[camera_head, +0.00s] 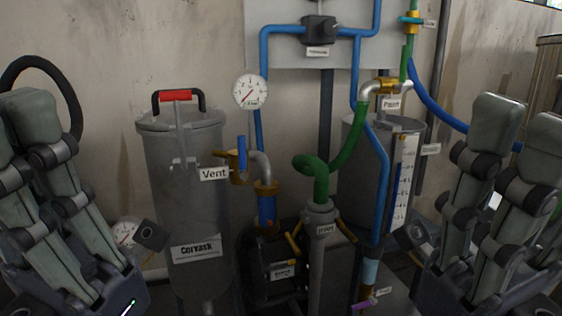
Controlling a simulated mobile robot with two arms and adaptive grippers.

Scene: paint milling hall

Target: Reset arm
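My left gripper (62,205) is at the lower left edge of the head view, partly cut off by the frame. Its grey-padded fingers are extended upward and spread, with nothing between them. My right gripper (520,140) is at the right edge. Its grey fingers also stand straight up, open and empty. Both grippers are apart from the equipment, one on each side of it. A small green light shows on the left gripper's body.
A grey lidded tank (185,205) with a red-gripped handle (175,96) stands at centre left. A blue-handled vent valve (241,158), a pressure gauge (251,92), a green hose (345,145), blue pipes (383,185) and a second tank (355,170) fill the middle.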

